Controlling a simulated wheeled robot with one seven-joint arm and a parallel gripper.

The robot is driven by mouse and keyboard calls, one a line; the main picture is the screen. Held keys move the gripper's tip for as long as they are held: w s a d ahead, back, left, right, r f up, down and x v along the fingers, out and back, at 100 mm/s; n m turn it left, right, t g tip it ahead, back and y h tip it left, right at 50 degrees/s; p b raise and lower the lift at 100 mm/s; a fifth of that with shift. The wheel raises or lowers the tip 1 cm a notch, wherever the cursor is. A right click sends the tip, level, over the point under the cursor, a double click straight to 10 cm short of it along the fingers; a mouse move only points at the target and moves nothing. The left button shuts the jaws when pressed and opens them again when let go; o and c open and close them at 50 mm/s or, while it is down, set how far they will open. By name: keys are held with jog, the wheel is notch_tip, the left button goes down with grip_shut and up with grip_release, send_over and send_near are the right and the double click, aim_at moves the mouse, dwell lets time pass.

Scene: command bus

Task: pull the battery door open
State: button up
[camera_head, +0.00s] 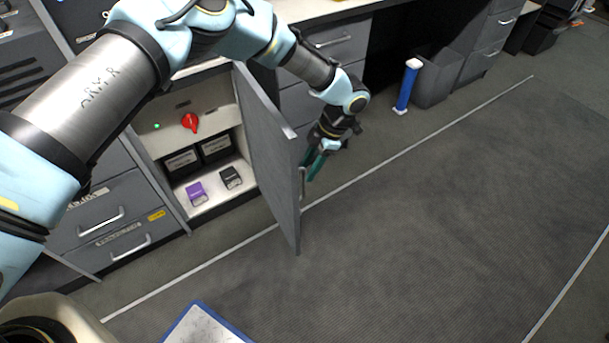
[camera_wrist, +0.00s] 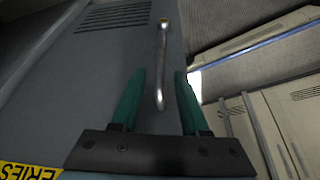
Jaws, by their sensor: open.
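The battery door (camera_head: 270,155) is a grey panel standing swung well open from its compartment. Its outer face (camera_wrist: 100,65) fills the left and middle of the wrist view. The metal bar handle (camera_wrist: 162,60) runs up that face; its lower end lies between my fingers in the picture. It also shows at the door's outer side in the head view (camera_head: 302,181). My gripper (camera_head: 315,172) is beside the door's outer face. In the wrist view my gripper's two green fingers (camera_wrist: 157,85) are apart, one on each side of the handle. I cannot tell whether either touches it.
Inside the compartment are a red switch (camera_head: 190,122), black batteries (camera_head: 182,163), a purple box (camera_head: 196,193) and a black box (camera_head: 231,178). A blue-and-white roll (camera_head: 407,86) and grey bin (camera_head: 437,78) stand beyond. Open floor (camera_head: 430,220) lies to the right.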

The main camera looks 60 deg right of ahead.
jog(key=v, duration=0.6)
jog(key=shift+s, duration=0.1)
dwell(0.3)
